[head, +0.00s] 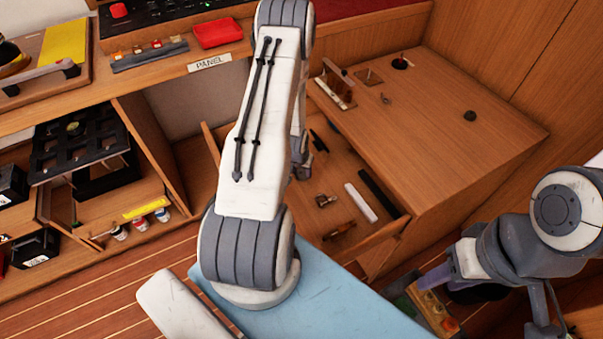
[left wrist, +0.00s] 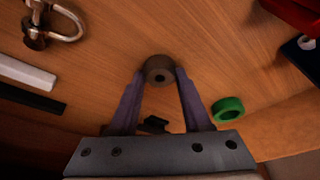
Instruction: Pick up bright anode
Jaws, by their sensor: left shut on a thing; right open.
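In the left wrist view, a dull brown-grey round piece with a dark centre hole (left wrist: 159,70) sits between the tips of my left gripper (left wrist: 160,78). The fingers are shut on its two sides. It looks like a ring-shaped anode, and its face is dull rather than bright in this light. Wood lies behind it; I cannot tell whether it touches that wood. In the head view, my left gripper (head: 302,172) is over the open drawer, mostly hidden behind my arm, and the piece cannot be made out. My right gripper (head: 436,280) is at the lower right, open, away from the drawer.
The open drawer (head: 392,232) holds a white bar (head: 361,202), a black bar (head: 378,195) and a metal shackle (left wrist: 55,22). A green ring (left wrist: 228,109) lies right of my left fingers. The wooden top (head: 440,120) beside the drawer carries small fittings and has clear room.

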